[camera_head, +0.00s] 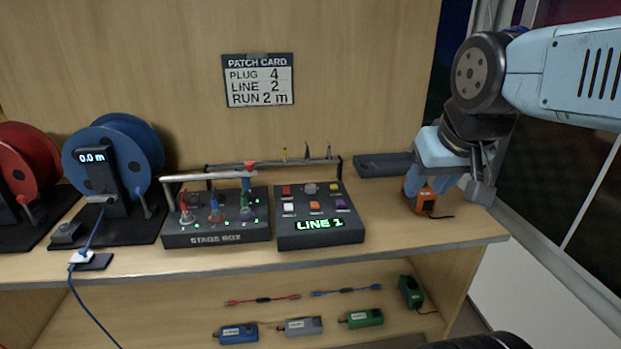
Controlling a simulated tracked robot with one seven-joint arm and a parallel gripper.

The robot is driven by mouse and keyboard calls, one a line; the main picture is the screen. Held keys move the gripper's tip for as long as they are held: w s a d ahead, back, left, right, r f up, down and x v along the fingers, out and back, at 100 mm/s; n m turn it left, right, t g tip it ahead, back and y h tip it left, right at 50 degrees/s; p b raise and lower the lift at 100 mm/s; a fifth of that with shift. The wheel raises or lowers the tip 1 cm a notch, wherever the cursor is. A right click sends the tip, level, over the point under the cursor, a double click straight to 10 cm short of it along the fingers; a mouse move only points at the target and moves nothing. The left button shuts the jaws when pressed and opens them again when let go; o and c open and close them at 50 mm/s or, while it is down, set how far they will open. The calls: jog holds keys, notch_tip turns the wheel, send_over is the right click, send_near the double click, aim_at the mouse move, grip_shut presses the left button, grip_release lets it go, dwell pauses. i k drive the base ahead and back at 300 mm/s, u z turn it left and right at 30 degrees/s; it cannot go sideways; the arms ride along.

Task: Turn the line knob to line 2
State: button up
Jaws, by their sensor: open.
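The line box (320,230) is a dark unit on the shelf top, with a green display (319,224) reading LINE 1. A small grey knob (309,188) sits at the back middle of its face, among coloured buttons. I cannot make out the knob's pointer. A patch card (259,80) on the back wall reads PLUG 4, LINE 2, RUN 2 m. My gripper (447,192) is open, to the right of the line box and apart from it.
The stage box (216,233) with a grey bar and coloured plugs stands left of the line box. A thin rack (273,163) runs behind both. A dark tray (384,165) lies at the back. Blue (112,150) and red (27,158) reels stand at left.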

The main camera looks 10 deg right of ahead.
aim_at(310, 189)
jog(key=i, duration=0.9)
jog(key=u, duration=0.05)
